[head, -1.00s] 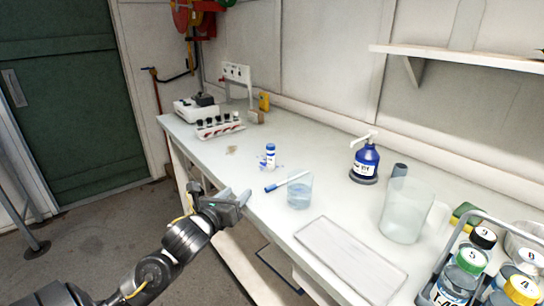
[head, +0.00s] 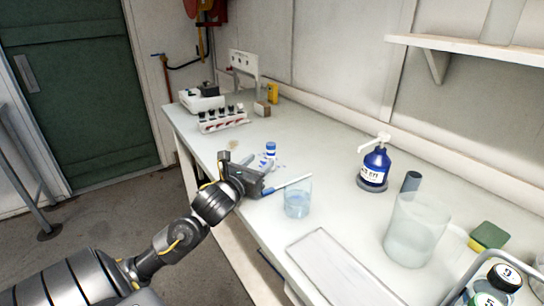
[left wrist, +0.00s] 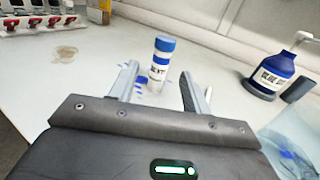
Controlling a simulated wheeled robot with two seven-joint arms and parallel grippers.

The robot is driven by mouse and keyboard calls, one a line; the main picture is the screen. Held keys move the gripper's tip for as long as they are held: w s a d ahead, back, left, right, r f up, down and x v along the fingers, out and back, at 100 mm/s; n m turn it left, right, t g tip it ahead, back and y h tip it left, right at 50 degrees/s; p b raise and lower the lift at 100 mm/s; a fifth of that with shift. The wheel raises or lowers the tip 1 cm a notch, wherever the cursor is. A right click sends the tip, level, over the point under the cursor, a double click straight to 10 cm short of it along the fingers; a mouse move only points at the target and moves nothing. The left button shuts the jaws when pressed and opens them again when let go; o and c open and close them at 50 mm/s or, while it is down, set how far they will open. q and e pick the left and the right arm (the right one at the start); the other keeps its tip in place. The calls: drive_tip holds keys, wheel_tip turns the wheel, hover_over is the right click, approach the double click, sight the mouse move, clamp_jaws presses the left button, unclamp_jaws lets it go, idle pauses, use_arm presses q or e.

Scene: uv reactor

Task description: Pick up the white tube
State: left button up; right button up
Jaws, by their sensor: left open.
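The white tube (head: 270,152) stands upright on the bench, with a blue cap and a blue band. In the left wrist view the tube (left wrist: 160,66) stands ahead of and between the two fingers. My left gripper (head: 262,176) is over the bench's front edge, just in front of the tube in the head view. In the left wrist view its fingers (left wrist: 160,88) are apart with nothing held. The tube's lower part is partly hidden by the gripper in the head view. My right gripper is in neither view.
A tube rack (head: 222,118) is behind left. A blue pump bottle (head: 374,166), clear pitcher (head: 415,229) and flat white tray (head: 335,268) lie to the right.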

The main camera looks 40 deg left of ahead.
sight(269, 153)
use_arm(q)
drive_tip(key=shift+w+a, duration=0.15)
drive_tip(key=shift+w, duration=0.85)
drive_tip(key=shift+w+r, duration=0.1)
drive_tip(key=shift+w, duration=0.15)
drive_tip(key=w, duration=0.1)
drive_tip(key=w+p, duration=0.1)
drive_tip(key=w, duration=0.2)
drive_tip(key=shift+w+a+r+p, duration=0.1)
drive_tip(key=shift+a+p, duration=0.25)
drive_tip(key=shift+p, duration=0.05)
drive_tip(key=shift+w, duration=0.25)
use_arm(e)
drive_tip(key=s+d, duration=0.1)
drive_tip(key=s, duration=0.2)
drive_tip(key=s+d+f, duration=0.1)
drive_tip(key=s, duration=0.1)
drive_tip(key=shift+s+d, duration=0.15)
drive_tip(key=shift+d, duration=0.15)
use_arm(q)
drive_tip(key=shift+c, duration=0.3)
drive_tip(key=c, duration=1)
